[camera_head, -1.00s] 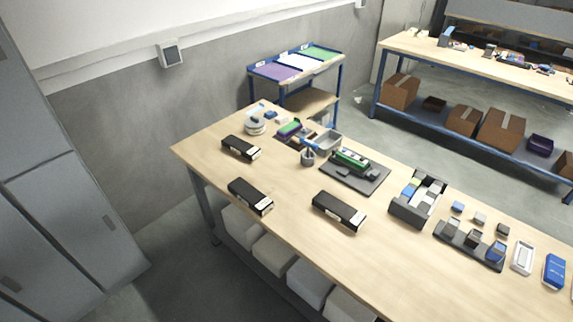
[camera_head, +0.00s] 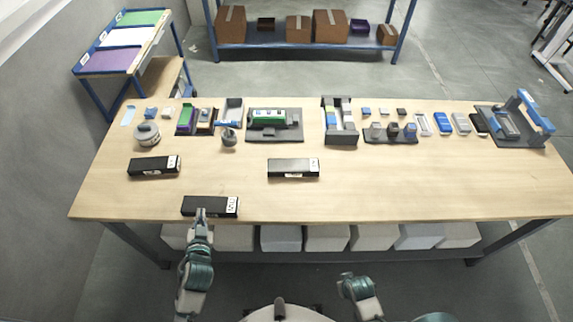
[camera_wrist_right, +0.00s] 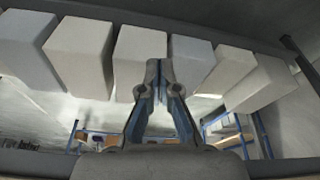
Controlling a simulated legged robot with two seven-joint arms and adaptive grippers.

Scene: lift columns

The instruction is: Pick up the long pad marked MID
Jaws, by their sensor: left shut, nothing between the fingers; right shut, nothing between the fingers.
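Three long black pads with white end labels lie on the wooden table: one at the left (camera_head: 154,167), one near the middle (camera_head: 293,168) and one by the front edge (camera_head: 215,207). The label lettering is too small to read surely, so I cannot tell which is marked MID. My left gripper (camera_head: 200,213) is shut and empty, overlapping the front pad's near side in the head view; contact cannot be told. My right gripper (camera_head: 347,276) is low in front of the table. In the right wrist view its fingers (camera_wrist_right: 159,80) are shut with nothing between them.
Along the back of the table (camera_head: 420,190) stand a round grey device (camera_head: 147,134), a green-topped block on a dark base (camera_head: 273,120), a dark bin (camera_head: 340,125) and a blue-handled fixture (camera_head: 530,115). Pale bins (camera_head: 281,238) sit under the table. The right front tabletop is clear.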

